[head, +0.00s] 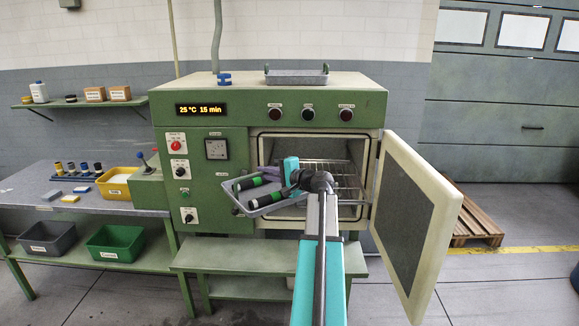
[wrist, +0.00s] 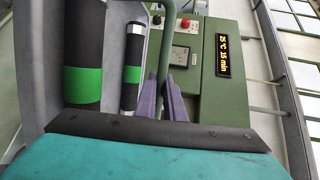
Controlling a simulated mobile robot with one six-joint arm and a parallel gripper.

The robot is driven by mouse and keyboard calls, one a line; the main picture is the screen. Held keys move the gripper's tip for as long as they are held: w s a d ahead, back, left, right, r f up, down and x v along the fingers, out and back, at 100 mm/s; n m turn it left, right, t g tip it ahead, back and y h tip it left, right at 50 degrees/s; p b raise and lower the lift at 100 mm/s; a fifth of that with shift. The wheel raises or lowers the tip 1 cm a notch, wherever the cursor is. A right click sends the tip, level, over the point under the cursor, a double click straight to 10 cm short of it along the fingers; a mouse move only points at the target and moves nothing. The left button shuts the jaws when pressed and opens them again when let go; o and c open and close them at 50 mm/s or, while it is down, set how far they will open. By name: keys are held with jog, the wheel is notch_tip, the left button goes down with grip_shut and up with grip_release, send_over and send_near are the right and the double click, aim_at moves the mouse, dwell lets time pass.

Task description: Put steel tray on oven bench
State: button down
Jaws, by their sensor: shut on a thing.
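The steel tray (head: 262,203) is off any surface, tilted, in front of the open oven chamber. Two black cylinders with green bands lie in it; they show large in the wrist view (wrist: 87,50) (wrist: 133,72). My gripper (head: 272,173) is at the tray's right end, its purple fingers (wrist: 165,100) shut on the tray's green bar handle (wrist: 166,45). My wrist hides part of the tray. The green oven (head: 215,206) stands on a low green bench (head: 225,257). A grey-topped bench (head: 30,190) stands to its left; which is the oven bench, I cannot tell.
The oven door (head: 410,215) stands wide open on the right. Wire racks (head: 335,170) show in the chamber. Another tray (head: 297,77) rests on the oven's top. A yellow bin (head: 118,190), several small cylinders and blocks occupy the left bench; its front has some free room.

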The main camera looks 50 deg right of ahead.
jog(key=w+a+y, duration=0.1)
jog(key=a, duration=0.2)
jog(key=w+a+n+y+p, duration=0.1)
jog(key=a, duration=0.2)
jog(key=w+a+r+n+y, duration=0.1)
jog(key=w+a, duration=0.1)
jog(key=a, duration=0.1)
jog(key=shift+a+p, duration=0.1)
jog(key=shift+p, duration=0.2)
jog(key=w+a+f+n+g+y+b, duration=0.1)
jog(key=w+a+f+n+y+b, duration=0.1)
jog(key=a+f, duration=0.5)
jog(key=w+a+f+n+y+b, duration=0.1)
jog(key=w+a+f+y, duration=0.25)
jog(key=a, duration=0.65)
jog(key=s+a+f+n+g+y+b, duration=0.1)
jog(key=a+f, duration=0.4)
jog(key=a, duration=0.5)
jog(key=s+a+f+n+g+y+b, duration=0.2)
jog(key=a+f, duration=0.3)
jog(key=a, duration=0.5)
jog(key=s+a+f+n+g+y+b, duration=0.1)
jog(key=a+f, duration=0.4)
jog(key=a, duration=0.5)
jog(key=shift+s+a+n+g+y+b, duration=0.35)
jog(key=shift+n+g+y, duration=0.4)
jog(key=shift+n, duration=0.45)
jog(key=shift+w+d, duration=0.1)
jog(key=shift+d, duration=0.1)
